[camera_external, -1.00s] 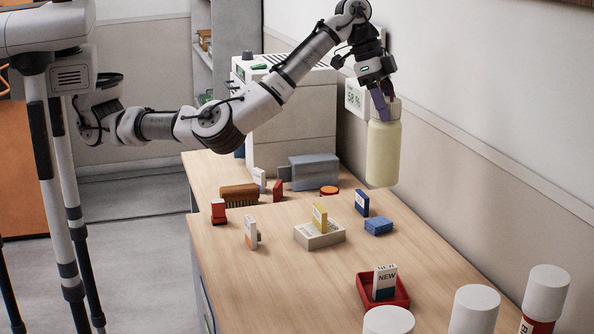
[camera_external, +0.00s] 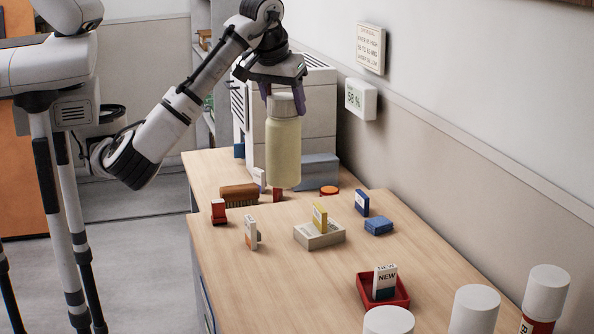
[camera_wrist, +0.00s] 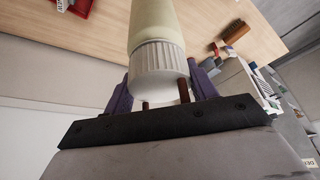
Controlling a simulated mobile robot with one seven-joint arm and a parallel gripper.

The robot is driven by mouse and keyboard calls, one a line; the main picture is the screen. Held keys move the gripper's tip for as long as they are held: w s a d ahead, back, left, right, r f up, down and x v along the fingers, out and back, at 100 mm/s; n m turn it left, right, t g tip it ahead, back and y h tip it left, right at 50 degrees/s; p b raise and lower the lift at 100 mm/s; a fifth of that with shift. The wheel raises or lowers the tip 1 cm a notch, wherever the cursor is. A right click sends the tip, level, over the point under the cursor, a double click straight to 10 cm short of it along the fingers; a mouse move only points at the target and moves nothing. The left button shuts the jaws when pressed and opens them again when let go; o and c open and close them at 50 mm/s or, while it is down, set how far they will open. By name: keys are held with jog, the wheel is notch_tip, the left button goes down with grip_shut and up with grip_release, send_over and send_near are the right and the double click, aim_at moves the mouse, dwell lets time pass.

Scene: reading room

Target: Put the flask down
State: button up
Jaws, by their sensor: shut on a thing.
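The flask (camera_external: 284,150) is pale yellow with a whitish ribbed cap, and it hangs upright in the external view. My gripper (camera_external: 284,93) is shut on its cap from above. The flask's bottom appears above the wooden table (camera_external: 222,262), in front of the grey box at the back; the exact gap to the tabletop is hard to judge. In the wrist view the flask (camera_wrist: 153,20) reaches away from the camera, its cap between the purple fingers of my gripper (camera_wrist: 160,85).
A brown brush (camera_external: 239,192), a red stamp (camera_external: 218,211), a cream box with a yellow block (camera_external: 319,235), a blue block (camera_external: 379,226) and a red tray (camera_external: 402,297) stand on the table. A large white machine (camera_external: 318,100) is behind. Bare wood lies at front left.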

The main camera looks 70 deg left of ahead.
aim_at(283, 141)
jog(key=shift+s+a+f+n, duration=0.15)
jog(key=shift+s+a+n, duration=0.15)
jog(key=shift+s, duration=0.3)
jog(key=shift+s+a+f+n, duration=0.15)
jog(key=shift+s+n, duration=0.25)
jog(key=shift+s, duration=0.15)
notch_tip(283, 141, down, 20)
jog(key=shift+y+b, duration=0.3)
jog(key=shift+b, duration=0.05)
jog(key=shift+s+a, duration=0.1)
jog(key=o, duration=1.5)
jog(key=v, duration=1.2)
jog(key=shift+r+b, duration=0.2)
jog(key=shift+b, duration=0.2)
